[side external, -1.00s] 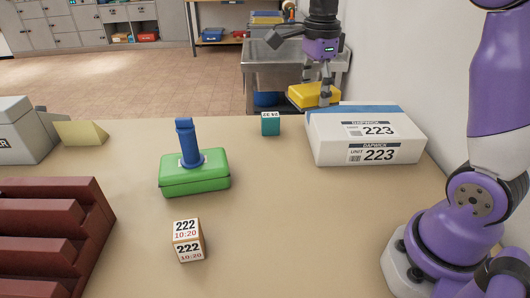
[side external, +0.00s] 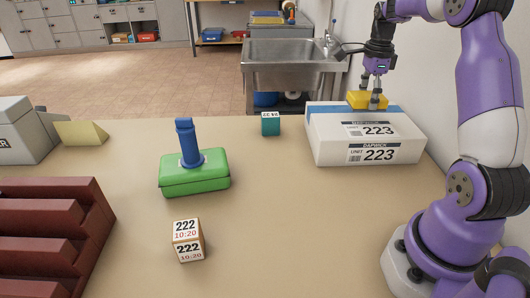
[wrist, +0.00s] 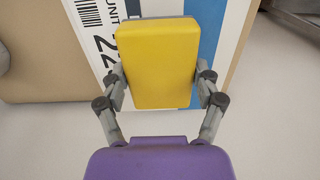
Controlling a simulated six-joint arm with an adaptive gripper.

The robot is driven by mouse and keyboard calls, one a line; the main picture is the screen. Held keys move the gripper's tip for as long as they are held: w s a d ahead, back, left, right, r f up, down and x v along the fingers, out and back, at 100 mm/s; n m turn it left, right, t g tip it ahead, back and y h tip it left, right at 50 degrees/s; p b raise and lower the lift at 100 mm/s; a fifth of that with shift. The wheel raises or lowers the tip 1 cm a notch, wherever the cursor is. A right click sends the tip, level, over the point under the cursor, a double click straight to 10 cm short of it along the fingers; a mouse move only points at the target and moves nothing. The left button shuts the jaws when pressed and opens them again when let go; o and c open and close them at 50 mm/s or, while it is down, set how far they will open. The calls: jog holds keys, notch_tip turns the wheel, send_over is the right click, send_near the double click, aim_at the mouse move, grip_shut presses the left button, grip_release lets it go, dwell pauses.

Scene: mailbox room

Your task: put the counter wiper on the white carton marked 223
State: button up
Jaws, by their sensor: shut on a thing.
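The counter wiper, a yellow block (side external: 362,100), is between the fingers of my gripper (side external: 368,97). My gripper is shut on it. It also shows in the wrist view (wrist: 158,65), held along its two long sides. The white carton marked 223 (side external: 340,137) has a blue band and stands at the back right of the table. The wiper is over the back part of the carton's top. I cannot tell whether it touches the carton. In the wrist view the carton (wrist: 105,40) lies behind the wiper, which hides part of the label.
A teal cube (side external: 270,124) stands just left of the carton. A green box (side external: 195,180) with a blue upright piece (side external: 187,145) stands mid-table. A cube marked 222 (side external: 188,242) is in front, and a dark red rack (side external: 50,230) is at left. A sink (side external: 290,60) stands behind.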

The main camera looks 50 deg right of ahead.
aim_at(365, 106)
jog(key=shift+f, duration=1.6)
jog(key=shift+f, duration=0.15)
jog(key=o, duration=1.1)
